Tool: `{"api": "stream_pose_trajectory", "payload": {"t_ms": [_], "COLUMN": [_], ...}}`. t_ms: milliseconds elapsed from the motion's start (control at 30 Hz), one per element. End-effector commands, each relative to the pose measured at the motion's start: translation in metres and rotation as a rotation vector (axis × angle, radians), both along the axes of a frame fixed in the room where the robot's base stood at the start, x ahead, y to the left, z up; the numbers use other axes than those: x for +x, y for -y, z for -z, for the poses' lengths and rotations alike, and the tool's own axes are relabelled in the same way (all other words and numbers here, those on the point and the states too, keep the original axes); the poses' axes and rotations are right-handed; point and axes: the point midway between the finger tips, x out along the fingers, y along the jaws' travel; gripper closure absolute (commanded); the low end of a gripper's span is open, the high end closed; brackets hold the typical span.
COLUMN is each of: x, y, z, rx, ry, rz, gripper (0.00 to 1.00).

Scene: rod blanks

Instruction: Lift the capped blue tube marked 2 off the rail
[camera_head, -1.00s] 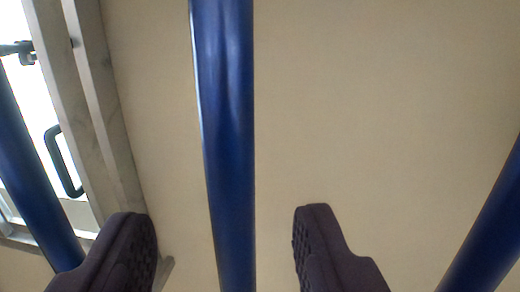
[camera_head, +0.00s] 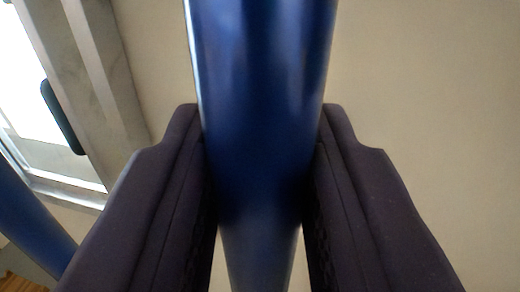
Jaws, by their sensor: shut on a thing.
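A blue tube (camera_head: 262,90) stands large in the middle of the head camera view and runs from the top edge down between my fingers. My gripper (camera_head: 262,150) is shut on this tube, with one dark finger pressed on each side. The tube's ends, cap and any number mark are out of view, so I cannot tell whether it is the one marked 2. The rail is not in view.
A plain beige wall (camera_head: 430,90) fills the right side.

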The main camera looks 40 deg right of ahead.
Motion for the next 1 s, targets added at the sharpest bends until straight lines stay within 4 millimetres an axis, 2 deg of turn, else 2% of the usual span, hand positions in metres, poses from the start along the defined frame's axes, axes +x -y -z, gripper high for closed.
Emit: {"api": "stream_pose_trajectory", "payload": {"t_ms": [200, 367, 633, 833, 1000], "x": [0.0, 0.0, -0.036, -0.084, -0.108], "y": [0.0, 0.0, -0.043, -0.078, -0.095], "z": [-0.002, -0.014, -0.011, 0.0, 0.011], "rx": [-0.001, 0.001, 0.001, 0.001, 0.0], "ry": [0.001, 0.004, 0.003, 0.005, 0.011], "rz": [0.0, 0.0, -0.003, -0.001, 0.001], "gripper": [1.0, 1.0, 1.0, 1.0, 1.0]}}
